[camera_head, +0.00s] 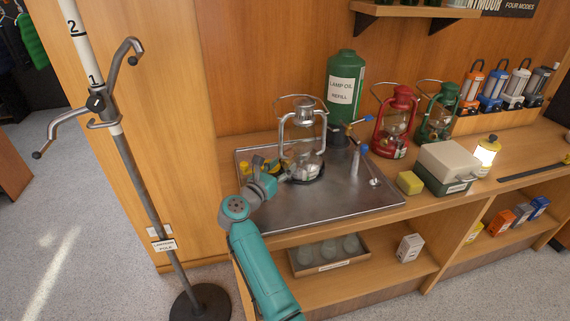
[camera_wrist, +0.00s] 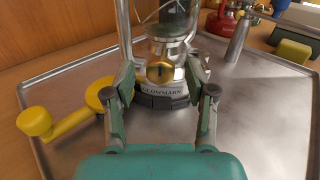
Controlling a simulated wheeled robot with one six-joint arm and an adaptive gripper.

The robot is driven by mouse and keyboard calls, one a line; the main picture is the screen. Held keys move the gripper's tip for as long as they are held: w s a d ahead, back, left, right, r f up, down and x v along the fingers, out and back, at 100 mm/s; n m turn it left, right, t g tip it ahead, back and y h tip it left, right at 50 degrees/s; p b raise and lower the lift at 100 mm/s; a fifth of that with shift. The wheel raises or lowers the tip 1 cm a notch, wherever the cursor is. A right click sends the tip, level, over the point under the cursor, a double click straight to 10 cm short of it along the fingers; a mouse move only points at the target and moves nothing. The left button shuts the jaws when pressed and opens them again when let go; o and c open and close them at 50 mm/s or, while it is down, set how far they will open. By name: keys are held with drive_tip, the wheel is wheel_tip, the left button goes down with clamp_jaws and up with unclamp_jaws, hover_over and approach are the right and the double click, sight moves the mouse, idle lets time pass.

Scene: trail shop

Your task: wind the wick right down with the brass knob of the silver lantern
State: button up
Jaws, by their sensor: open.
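The silver lantern (camera_head: 303,139) stands upright on the metal tray (camera_head: 325,212) on the counter. Its brass knob (camera_wrist: 160,72) shows at the front of its base in the wrist view, above the lettering on the base. My gripper (camera_wrist: 164,92) is open, with one finger on each side of the knob. I cannot tell whether the fingers touch the knob or the base. In the head view my gripper (camera_head: 277,177) is at the lantern's lower left, and the knob is too small to make out there. The wick is not clearly visible.
A yellow crank-like piece (camera_wrist: 62,122) lies left of my gripper. A small metal cylinder (camera_wrist: 238,40) stands to the right. A red lantern (camera_head: 396,122), a green lantern (camera_head: 438,113) and a lamp oil container (camera_head: 344,88) stand behind. The tray's front right is clear.

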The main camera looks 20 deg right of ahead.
drive_tip(key=v, duration=0.9)
drive_tip(key=shift+s+a, duration=0.25)
